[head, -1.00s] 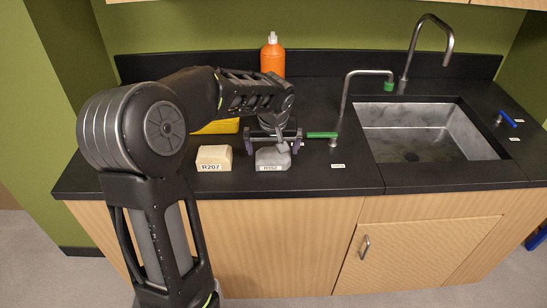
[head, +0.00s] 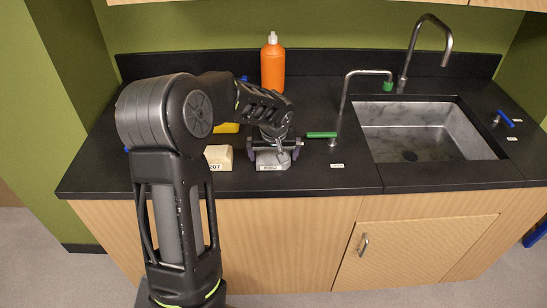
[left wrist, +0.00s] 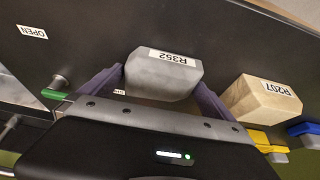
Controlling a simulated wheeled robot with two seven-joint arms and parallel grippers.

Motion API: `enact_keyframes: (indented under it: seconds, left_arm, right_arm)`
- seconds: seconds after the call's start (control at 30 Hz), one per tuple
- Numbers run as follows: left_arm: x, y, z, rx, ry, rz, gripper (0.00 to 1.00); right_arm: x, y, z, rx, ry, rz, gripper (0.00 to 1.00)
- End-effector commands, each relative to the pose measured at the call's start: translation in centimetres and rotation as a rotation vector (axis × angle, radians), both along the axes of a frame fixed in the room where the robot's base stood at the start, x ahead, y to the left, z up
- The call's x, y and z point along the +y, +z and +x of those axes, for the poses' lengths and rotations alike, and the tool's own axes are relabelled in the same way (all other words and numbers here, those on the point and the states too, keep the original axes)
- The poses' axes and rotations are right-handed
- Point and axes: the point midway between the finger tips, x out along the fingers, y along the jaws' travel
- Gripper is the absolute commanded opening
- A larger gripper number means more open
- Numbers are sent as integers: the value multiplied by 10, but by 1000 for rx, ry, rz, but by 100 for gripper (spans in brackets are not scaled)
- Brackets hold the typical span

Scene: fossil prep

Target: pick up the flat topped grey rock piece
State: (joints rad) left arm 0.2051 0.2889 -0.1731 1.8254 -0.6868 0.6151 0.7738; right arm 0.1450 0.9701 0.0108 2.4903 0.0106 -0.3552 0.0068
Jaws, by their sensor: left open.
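The grey rock piece (head: 272,161), labelled R352, sits on the black counter near its front edge. In the left wrist view the grey rock piece (left wrist: 162,75) has a flat face and bevelled corners. My left gripper (head: 273,148) is open above the rock, its jaws spread to either side of it. In the left wrist view the purple-grey fingers of my left gripper (left wrist: 155,92) flank the rock, and part of the rock is hidden behind the gripper body. I cannot tell whether the fingers touch it. My right gripper is not in view.
A beige block (head: 219,158) labelled R207 lies just left of the rock, partly behind my arm. A yellow item (head: 226,128) is behind it. An orange bottle (head: 272,64) stands at the back. A green-handled tap (head: 322,135) and the sink (head: 420,130) are to the right.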

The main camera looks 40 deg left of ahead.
Motion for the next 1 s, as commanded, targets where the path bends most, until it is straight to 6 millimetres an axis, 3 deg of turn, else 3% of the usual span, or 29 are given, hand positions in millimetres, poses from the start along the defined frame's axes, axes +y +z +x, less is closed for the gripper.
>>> enact_keyframes:
  seconds: [0.13,1.0]
  left_arm:
    - [0,0,0,0,0,0,98]
    - [0,0,0,0,0,0,27]
  right_arm:
    - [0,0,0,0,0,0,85]
    - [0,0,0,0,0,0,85]
